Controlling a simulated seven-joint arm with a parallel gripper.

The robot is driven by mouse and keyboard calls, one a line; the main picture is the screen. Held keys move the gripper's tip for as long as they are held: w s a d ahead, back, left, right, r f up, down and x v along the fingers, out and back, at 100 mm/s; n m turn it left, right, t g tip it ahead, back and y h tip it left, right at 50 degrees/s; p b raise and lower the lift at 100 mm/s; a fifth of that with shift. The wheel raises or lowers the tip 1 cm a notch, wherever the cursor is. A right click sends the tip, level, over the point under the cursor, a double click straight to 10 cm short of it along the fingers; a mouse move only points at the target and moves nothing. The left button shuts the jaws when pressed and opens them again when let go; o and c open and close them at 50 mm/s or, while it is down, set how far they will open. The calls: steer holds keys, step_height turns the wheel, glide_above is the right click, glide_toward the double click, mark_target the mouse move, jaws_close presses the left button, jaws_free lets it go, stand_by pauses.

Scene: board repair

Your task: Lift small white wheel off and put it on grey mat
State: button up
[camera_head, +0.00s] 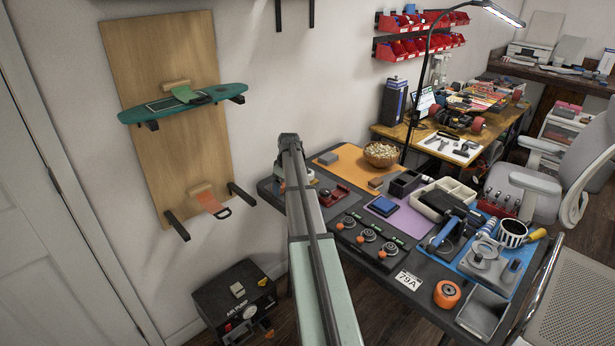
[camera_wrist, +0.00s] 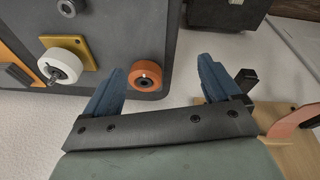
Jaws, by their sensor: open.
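In the wrist view a small white wheel (camera_wrist: 58,66) sits on a peg on a yellow plate (camera_wrist: 92,52), on a dark grey surface at the left. My gripper (camera_wrist: 162,66) has two blue fingers spread wide with nothing between them. The white wheel is to the left of the fingers, apart from them. An orange wheel (camera_wrist: 146,77) lies beyond the gap, near the left fingertip. In the head view my arm's end is over the left part of the table; its fingers cannot be made out there. I cannot pick out a separate grey mat.
An air pump box (camera_head: 236,302) stands below left. A wooden board (camera_head: 150,70) leans on the wall.

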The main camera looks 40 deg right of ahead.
steer(key=d+r+m+t, duration=0.1)
steer(key=d+r, duration=0.4)
steer(key=d, duration=0.3)
steer(key=d+r+m+t, duration=0.1)
steer(key=d+r+m, duration=0.1)
steer(key=d+r, duration=0.5)
glide_above(312, 173)
steer(key=shift+y, duration=0.3)
step_height(312, 173, down, 10)
steer(key=shift+a+r, duration=0.15)
steer(key=shift+r, duration=0.1)
steer(key=shift+s+x, duration=0.2)
steer(key=shift+x, duration=1.35)
steer(key=shift+s+x, duration=0.25)
steer(key=shift+x, duration=1.25)
steer(key=shift+a+f, duration=0.15)
steer(key=shift+f, duration=0.05)
steer(key=c, duration=1.2)
